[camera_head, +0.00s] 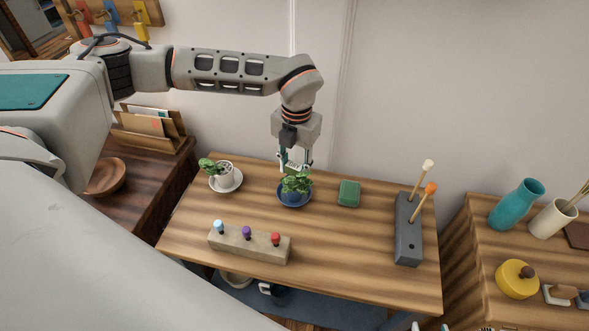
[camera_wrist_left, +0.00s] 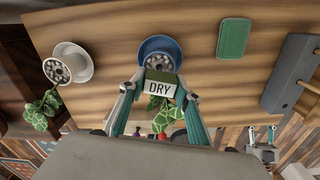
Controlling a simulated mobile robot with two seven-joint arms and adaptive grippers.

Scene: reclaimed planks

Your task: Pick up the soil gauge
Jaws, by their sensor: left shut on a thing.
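The soil gauge (camera_wrist_left: 161,86) is a small block with a white face reading DRY. My left gripper (camera_wrist_left: 160,92) is shut on it, with a teal finger on each side. In the head view the left gripper (camera_head: 294,166) points down just above the plant in the blue pot (camera_head: 293,200). The gauge is mostly hidden there, and I cannot tell whether its lower end touches the soil. The blue pot also shows behind the gauge in the left wrist view (camera_wrist_left: 158,47). My right gripper (camera_wrist_left: 262,136) is empty, its fingers apart, low at the right of the wrist view.
A white potted plant (camera_head: 224,177) stands left of the blue pot. A green block (camera_head: 349,193) and a grey holder (camera_head: 408,230) with two rods are to the right. A wooden block with coloured knobs (camera_head: 249,243) lies in front. Bare tabletop (camera_head: 345,255) lies between them.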

